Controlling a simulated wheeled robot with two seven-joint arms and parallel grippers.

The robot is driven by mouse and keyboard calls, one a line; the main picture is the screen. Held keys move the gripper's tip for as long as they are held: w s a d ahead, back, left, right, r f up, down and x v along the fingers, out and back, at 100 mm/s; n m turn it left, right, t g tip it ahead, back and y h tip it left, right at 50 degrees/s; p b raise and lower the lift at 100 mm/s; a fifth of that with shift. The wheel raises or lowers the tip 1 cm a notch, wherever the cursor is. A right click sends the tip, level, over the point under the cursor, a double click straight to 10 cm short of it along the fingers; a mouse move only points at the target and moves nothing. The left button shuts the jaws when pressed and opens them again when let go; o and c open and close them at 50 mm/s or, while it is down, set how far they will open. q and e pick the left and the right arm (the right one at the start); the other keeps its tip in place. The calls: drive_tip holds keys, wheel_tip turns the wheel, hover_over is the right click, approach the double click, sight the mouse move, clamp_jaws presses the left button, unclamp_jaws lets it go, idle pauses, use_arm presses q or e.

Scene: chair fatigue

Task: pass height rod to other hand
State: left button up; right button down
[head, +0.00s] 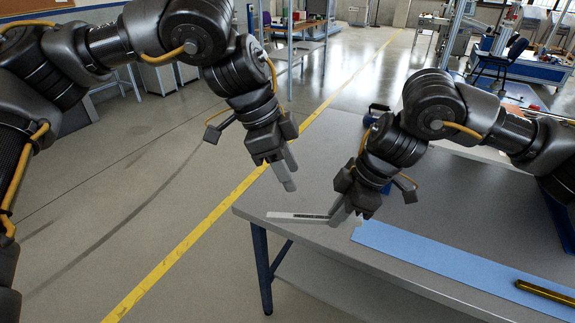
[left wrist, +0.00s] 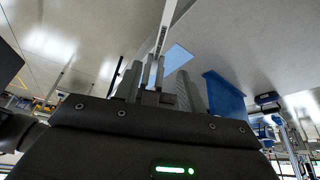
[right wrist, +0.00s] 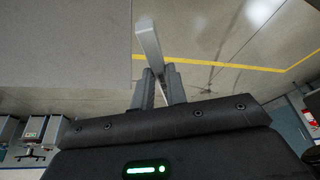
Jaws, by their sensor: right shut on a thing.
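The height rod (head: 297,216) is a slim, pale grey bar with dark markings along it. My right gripper (head: 338,216) is shut on its right end in the head view, and its other end sticks out to the left over the table's corner. In the right wrist view the rod (right wrist: 149,42) rises from between the fingers. My left gripper (head: 289,184) is above and behind the rod, apart from it, with its fingers pointing down. Its fingers look open and empty. The rod (left wrist: 165,30) also shows beyond them in the left wrist view.
A grey table (head: 290,236) on dark blue legs lies under the right arm. A blue bin (left wrist: 225,97) stands on the table. Open floor lies to the left.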

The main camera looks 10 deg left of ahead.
sight(313, 217)
use_arm(q)
drive_tip(key=x, duration=1.1)
drive_tip(key=shift+d+f, duration=0.2)
drive_tip(key=shift+f, duration=0.1)
drive_tip(key=shift+c, duration=0.4)
clamp_jaws()
use_arm(e)
drive_tip(key=c, duration=1.3)
unclamp_jaws()
drive_tip(key=shift+c, duration=0.2)
